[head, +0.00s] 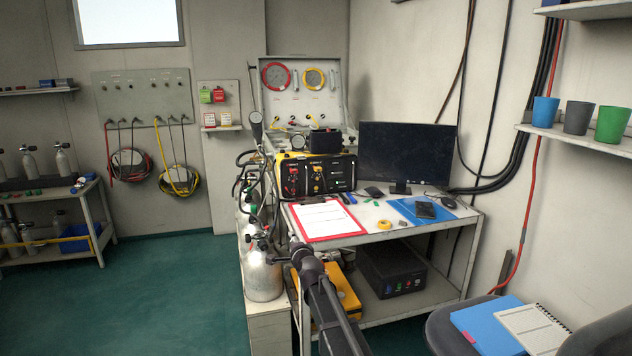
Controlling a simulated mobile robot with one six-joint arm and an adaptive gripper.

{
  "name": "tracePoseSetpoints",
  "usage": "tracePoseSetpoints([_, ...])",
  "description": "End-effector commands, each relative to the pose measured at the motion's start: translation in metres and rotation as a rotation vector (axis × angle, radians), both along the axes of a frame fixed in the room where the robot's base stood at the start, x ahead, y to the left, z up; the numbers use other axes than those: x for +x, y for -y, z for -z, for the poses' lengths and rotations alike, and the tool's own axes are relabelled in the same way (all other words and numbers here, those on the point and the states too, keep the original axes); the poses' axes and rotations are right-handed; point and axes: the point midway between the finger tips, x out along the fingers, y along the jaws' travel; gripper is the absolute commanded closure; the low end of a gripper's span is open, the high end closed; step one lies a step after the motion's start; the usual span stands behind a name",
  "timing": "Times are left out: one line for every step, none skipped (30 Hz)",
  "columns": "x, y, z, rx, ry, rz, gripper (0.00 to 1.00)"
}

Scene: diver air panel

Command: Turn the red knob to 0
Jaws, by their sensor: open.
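A yellow-and-black air panel box (338,170) stands at the back left of the desk. Its left part carries red fittings, with what looks like the red knob (291,178) among them; its marks and setting are too small to read. Yellow fittings (317,176) sit to the right of the red ones. My gripper (299,248) is at the end of my dark arm, seen from behind, below and in front of the box. It is open, apart from the panel, and nothing shows in it. Its fingertips are hard to make out.
A red-edged clipboard (327,220) lies on the desk (375,238) before the box. A monitor (407,152) stands to the right. Grey cylinders (262,275) and hoses crowd the left side. A chair (440,328) is at lower right. Floor at left is clear.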

Motion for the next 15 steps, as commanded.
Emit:
tracePoseSetpoints([-0.008,0.006,0.005,-0.036,-0.015,-0.01,0.32])
tracePoseSetpoints([-0.012,0.009,0.008,-0.062,-0.027,-0.019,0.32])
tracePoseSetpoints([-0.017,0.013,0.013,-0.098,-0.042,-0.03,0.32])
tracePoseSetpoints([-0.021,0.017,0.017,-0.125,-0.054,-0.041,0.32])
tracePoseSetpoints([-0.027,0.021,0.022,-0.158,-0.068,-0.053,0.32])
tracePoseSetpoints([-0.035,0.026,0.028,-0.205,-0.088,-0.069,0.32])
tracePoseSetpoints([-0.041,0.031,0.033,-0.241,-0.107,-0.083,0.32])
tracePoseSetpoints([-0.049,0.037,0.039,-0.283,-0.126,-0.1,0.32])
tracePoseSetpoints([-0.059,0.045,0.048,-0.341,-0.155,-0.124,0.32])
tracePoseSetpoints([-0.068,0.051,0.054,-0.383,-0.175,-0.144,0.32])
tracePoseSetpoints([-0.076,0.057,0.06,-0.426,-0.196,-0.163,0.32])
tracePoseSetpoints([-0.087,0.065,0.068,-0.481,-0.225,-0.189,0.32])
tracePoseSetpoints([-0.096,0.072,0.073,-0.522,-0.246,-0.21,0.32])
tracePoseSetpoints([-0.105,0.078,0.079,-0.562,-0.268,-0.233,0.32])
tracePoseSetpoints([-0.117,0.086,0.087,-0.614,-0.299,-0.262,0.32])
